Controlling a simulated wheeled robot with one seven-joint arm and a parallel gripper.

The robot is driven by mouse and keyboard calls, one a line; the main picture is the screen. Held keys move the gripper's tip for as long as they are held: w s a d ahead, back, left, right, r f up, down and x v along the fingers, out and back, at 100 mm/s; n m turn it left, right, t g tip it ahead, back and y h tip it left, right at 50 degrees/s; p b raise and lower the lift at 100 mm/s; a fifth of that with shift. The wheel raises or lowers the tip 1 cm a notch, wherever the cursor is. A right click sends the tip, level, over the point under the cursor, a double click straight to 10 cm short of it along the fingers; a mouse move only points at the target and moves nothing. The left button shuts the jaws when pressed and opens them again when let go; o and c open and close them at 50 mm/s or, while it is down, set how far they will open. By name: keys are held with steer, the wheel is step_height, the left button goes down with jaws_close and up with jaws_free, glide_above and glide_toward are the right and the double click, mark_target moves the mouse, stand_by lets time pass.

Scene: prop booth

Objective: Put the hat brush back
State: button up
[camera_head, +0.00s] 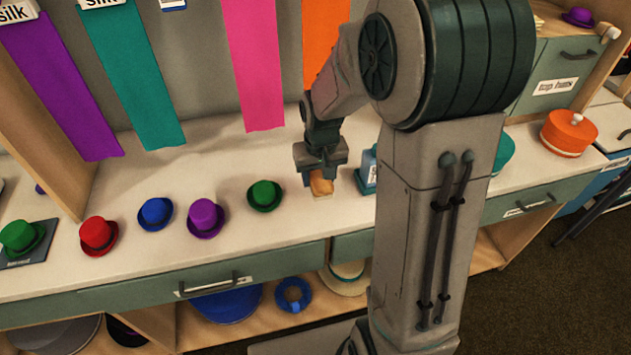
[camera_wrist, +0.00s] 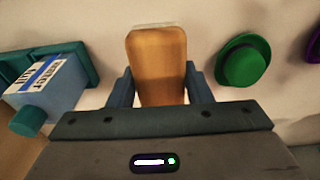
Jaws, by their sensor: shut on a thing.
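The hat brush (camera_head: 321,185) has an orange-brown wooden back and a paler edge at its far end. My gripper (camera_head: 320,172) is shut on it, over the white counter, between the green hat and a blue-and-teal container. In the wrist view the brush (camera_wrist: 158,62) lies between my two fingers (camera_wrist: 159,90), with its far end sticking out beyond them. My arm hides part of the counter to the right. I cannot tell whether the brush touches the counter.
A green hat (camera_head: 265,195) stands left of my gripper, with purple (camera_head: 205,218), blue (camera_head: 155,213) and red (camera_head: 98,235) hats further left. The labelled container (camera_wrist: 50,85) stands close on the other side, by a teal holder (camera_wrist: 75,50). Silk strips (camera_head: 250,70) hang behind.

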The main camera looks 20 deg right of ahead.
mark_target(315, 172)
steer(key=w+f, duration=0.2)
steer(key=w, duration=0.1)
steer(key=shift+f, duration=1.95)
steer(key=shift+f, duration=0.2)
steer(key=o, duration=1)
steer(key=shift+o, duration=0.2)
